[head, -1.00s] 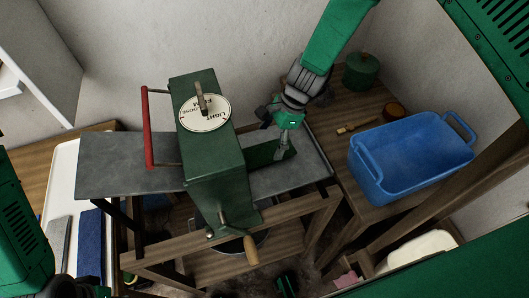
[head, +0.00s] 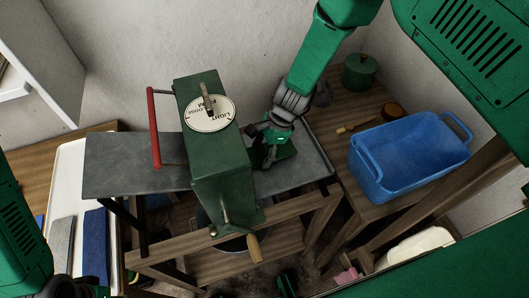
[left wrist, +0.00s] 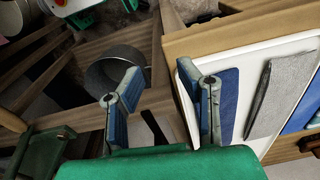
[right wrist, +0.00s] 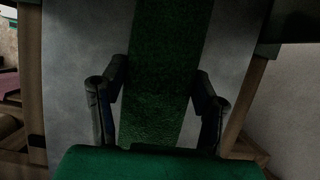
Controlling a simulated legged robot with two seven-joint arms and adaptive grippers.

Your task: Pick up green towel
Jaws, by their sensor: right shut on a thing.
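The green towel (head: 284,151) lies on the grey slab, just right of the dark green wringer box. In the right wrist view the towel (right wrist: 165,60) runs as a long strip between the fingers. My right gripper (head: 265,157) is down at the towel and shut on it; it partly hides the towel in the head view. In the right wrist view its fingers (right wrist: 160,85) stand at the towel's two sides. My left gripper (left wrist: 160,75) is open and empty, above the edge of a white tray; only a dark part shows at the head view's lower left.
The wringer box (head: 212,150) has a red bar (head: 154,125) and a wooden-handled crank (head: 253,247). The grey slab (head: 130,165) lies on a wooden frame. A blue tub (head: 410,155) and green pot (head: 360,72) stand right. The white tray (head: 70,185) holds grey and blue cloths.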

